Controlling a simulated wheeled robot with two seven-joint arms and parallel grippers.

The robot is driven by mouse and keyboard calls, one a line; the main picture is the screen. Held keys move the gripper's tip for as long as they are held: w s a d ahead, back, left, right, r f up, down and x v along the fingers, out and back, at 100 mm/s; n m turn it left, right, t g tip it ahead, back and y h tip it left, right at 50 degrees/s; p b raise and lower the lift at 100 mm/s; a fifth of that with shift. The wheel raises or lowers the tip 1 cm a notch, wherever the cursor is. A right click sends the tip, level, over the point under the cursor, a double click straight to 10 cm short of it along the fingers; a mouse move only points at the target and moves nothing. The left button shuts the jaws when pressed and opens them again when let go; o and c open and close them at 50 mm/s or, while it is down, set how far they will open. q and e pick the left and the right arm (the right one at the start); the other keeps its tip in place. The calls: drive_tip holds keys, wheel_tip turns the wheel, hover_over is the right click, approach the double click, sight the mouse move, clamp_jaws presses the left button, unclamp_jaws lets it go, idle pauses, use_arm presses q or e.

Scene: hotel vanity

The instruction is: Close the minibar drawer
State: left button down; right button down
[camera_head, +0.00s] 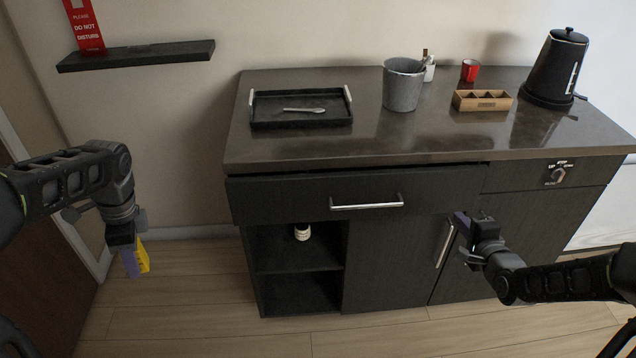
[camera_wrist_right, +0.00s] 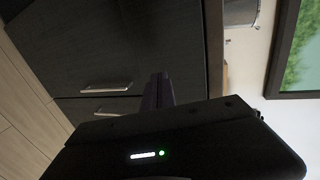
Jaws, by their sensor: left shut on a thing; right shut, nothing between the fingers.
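The dark drawer (camera_head: 285,197) with a horizontal silver handle (camera_head: 366,202) sits under the counter at the left of the cabinet. Its front juts out a little past the panel beside it, with a dark gap along its top edge. My right gripper (camera_head: 461,222) is shut and empty in front of the right cabinet door, to the right of the drawer handle and close to a vertical door handle (camera_head: 444,244). In the right wrist view its dark fingers (camera_wrist_right: 159,90) point at the dark fronts. My left gripper (camera_head: 131,260) is shut on a yellow object (camera_head: 143,256), left of the cabinet.
The countertop (camera_head: 330,153) carries a black tray (camera_head: 262,124), a grey bucket (camera_head: 403,88), a wooden box (camera_head: 482,101), a red cup (camera_head: 469,70) and a black kettle (camera_head: 553,72). Open shelves (camera_head: 290,272) lie below the drawer. The floor in front is clear.

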sight(442, 195)
use_arm(q)
drive_tip(key=shift+r+p, duration=0.3)
drive_tip(key=shift+p, duration=0.05)
use_arm(e)
drive_tip(key=x, duration=0.6)
drive_tip(key=r+x, duration=0.1)
drive_tip(key=x, duration=0.2)
drive_tip(key=shift+w, duration=0.1)
